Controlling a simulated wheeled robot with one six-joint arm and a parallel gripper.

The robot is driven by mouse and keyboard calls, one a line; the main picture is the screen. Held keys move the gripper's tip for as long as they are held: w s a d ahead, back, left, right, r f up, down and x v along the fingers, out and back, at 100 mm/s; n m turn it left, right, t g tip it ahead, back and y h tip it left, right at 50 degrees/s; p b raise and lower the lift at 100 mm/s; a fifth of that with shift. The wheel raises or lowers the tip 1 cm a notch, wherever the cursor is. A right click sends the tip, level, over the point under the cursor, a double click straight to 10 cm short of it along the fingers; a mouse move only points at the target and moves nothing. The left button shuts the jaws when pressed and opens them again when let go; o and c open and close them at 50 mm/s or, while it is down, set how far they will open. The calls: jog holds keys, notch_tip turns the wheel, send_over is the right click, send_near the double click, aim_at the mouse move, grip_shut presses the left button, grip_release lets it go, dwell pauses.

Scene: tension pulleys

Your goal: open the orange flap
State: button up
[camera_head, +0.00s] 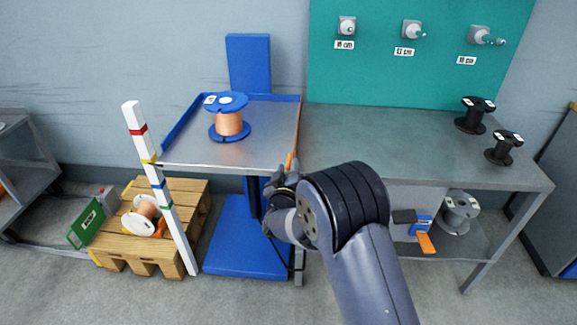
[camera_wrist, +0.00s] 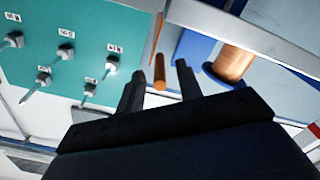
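The orange flap shows as a thin upright orange strip (camera_head: 289,161) at the front right corner of the blue-edged lift table, partly hidden by my gripper. In the wrist view an orange rounded bar (camera_wrist: 159,72) shows in the gap between my fingers, with a thin orange strip (camera_wrist: 157,36) above it. My gripper (camera_head: 281,177) is at that corner, close to the orange part. In the wrist view my gripper (camera_wrist: 157,78) has its two dark fingers apart, one on each side of the bar. I cannot tell whether they touch it.
A copper spool (camera_head: 229,122) stands on the lift table (camera_head: 272,145). The grey workbench (camera_head: 370,135) adjoins on the right with two black spools (camera_head: 474,115). A striped post (camera_head: 160,190) and a pallet (camera_head: 120,248) stand at left. A teal peg board (camera_head: 440,75) is behind.

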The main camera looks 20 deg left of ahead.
jog(key=shift+w+a, duration=0.2)
jog(key=shift+w, duration=0.5)
grip_shut()
